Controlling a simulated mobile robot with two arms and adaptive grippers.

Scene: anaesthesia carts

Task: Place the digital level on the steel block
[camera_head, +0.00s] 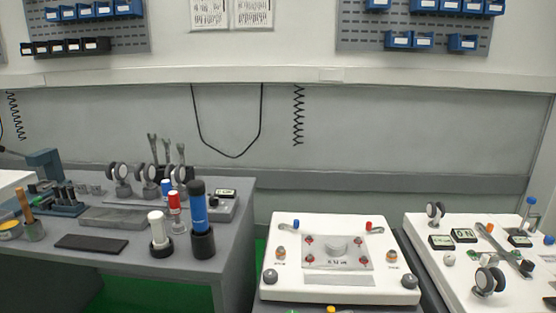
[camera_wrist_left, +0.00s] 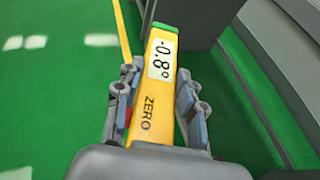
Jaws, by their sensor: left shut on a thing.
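The digital level (camera_wrist_left: 147,110) is a yellow bar with a lit display reading -0.8° and the word ZERO. It fills the middle of the left wrist view. My left gripper (camera_wrist_left: 159,72) is shut on it, with a finger along each long side. The green floor lies beneath it. A low grey slab (camera_head: 113,218), which looks like the steel block, lies on the left grey table in the head view. Neither gripper shows in the head view, so the left gripper's distance from the slab cannot be told.
On the left table (camera_head: 225,246), a dark flat plate (camera_head: 92,243) lies in front of the slab. A blue cylinder (camera_head: 197,207) and a white cylinder (camera_head: 158,228) stand to its right, dial gauges (camera_head: 148,176) behind. A white panel (camera_head: 320,226) stands centrally. A dark grey upright (camera_wrist_left: 187,18) is near the level's far end.

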